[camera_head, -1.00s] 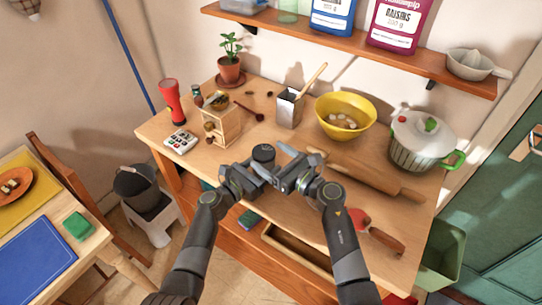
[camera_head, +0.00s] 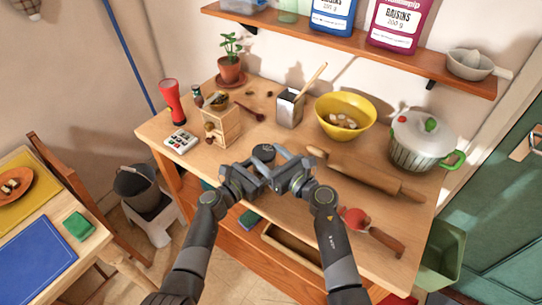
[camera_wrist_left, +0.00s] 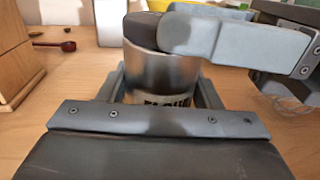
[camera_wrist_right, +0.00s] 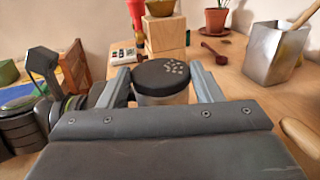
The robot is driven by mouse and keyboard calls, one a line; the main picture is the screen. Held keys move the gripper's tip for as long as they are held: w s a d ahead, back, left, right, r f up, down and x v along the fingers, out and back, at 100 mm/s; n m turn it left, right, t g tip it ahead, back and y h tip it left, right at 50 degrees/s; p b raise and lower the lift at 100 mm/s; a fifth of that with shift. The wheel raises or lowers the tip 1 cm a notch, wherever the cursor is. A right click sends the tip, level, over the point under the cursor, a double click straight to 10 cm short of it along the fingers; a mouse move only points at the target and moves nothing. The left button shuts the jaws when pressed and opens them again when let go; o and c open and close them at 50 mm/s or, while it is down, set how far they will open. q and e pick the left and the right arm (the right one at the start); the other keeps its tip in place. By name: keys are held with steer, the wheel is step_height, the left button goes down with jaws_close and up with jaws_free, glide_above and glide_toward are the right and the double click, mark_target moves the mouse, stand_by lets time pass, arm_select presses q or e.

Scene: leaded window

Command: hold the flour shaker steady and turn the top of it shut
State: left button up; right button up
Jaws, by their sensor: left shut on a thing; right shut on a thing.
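The flour shaker (camera_head: 263,152) is a metal cylinder with a dark top, standing at the front of the wooden worktop. In the left wrist view its metal body (camera_wrist_left: 160,75) sits between the fingers of my left gripper (camera_wrist_left: 162,92), which is shut on it. Dark lettering on the body is partly hidden. My right gripper (camera_head: 280,163) is shut on the dark top (camera_wrist_right: 162,75), with one finger on each side of it in the right wrist view. Several pale holes show on the top. In the head view both grippers hide most of the body.
A rolling pin (camera_head: 370,177) lies right of the grippers, with a red-headed tool (camera_head: 372,230) nearer the front edge. A metal box (camera_head: 289,108), a yellow bowl (camera_head: 346,112) and a lidded pot (camera_head: 420,145) stand behind. A wooden block (camera_head: 221,125) stands at the left.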

steer(key=shift+h, duration=0.3)
steer(key=o, duration=1)
steer(key=v, duration=1.2)
steer(key=shift+f, duration=0.15)
